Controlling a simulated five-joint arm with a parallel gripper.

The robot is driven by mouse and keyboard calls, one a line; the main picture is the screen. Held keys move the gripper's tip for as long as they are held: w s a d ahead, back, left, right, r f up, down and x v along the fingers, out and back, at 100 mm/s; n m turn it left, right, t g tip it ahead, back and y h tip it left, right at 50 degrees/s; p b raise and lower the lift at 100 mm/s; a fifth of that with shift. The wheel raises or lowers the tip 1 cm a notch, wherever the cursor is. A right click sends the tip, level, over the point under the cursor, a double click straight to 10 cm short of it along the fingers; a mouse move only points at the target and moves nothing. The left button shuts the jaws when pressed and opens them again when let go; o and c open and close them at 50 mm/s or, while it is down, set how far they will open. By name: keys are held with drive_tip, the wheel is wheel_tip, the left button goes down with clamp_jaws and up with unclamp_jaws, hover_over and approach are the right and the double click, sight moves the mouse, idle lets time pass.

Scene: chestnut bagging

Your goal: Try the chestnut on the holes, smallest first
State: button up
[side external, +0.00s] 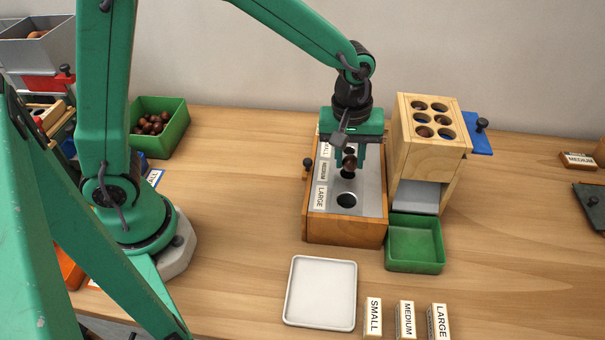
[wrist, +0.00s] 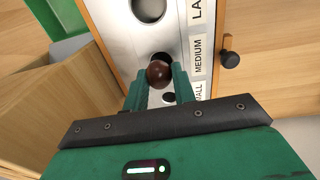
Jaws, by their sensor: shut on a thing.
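My gripper (side external: 349,167) is shut on a dark brown chestnut (side external: 349,161), which also shows between the fingertips in the wrist view (wrist: 159,73). The gauge box (side external: 345,230) is wooden with a grey metal plate, with holes labelled small, medium and large. The chestnut is at the medium hole (side external: 347,173), overlapping its edge in the wrist view; I cannot tell whether it touches the plate. The large hole (side external: 347,200) is open and clear in front. The small hole (wrist: 169,97) shows partly between the fingers. A green bin (side external: 158,125) at the back left holds several chestnuts.
A wooden box with several round holes (side external: 430,140) stands close to the right of the gauge, with a blue slide (side external: 478,143). An empty green tray (side external: 415,262), a white tray (side external: 320,322) and small, medium and large label blocks (side external: 405,320) are in front. Table between bin and gauge is clear.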

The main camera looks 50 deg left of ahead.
sight(351, 156)
drive_tip(key=shift+f, duration=0.4)
idle(0.5)
drive_tip(key=o, duration=1.1)
drive_tip(key=shift+o, duration=0.2)
drive_tip(key=shift+r, duration=3)
drive_tip(key=shift+a+r, duration=0.1)
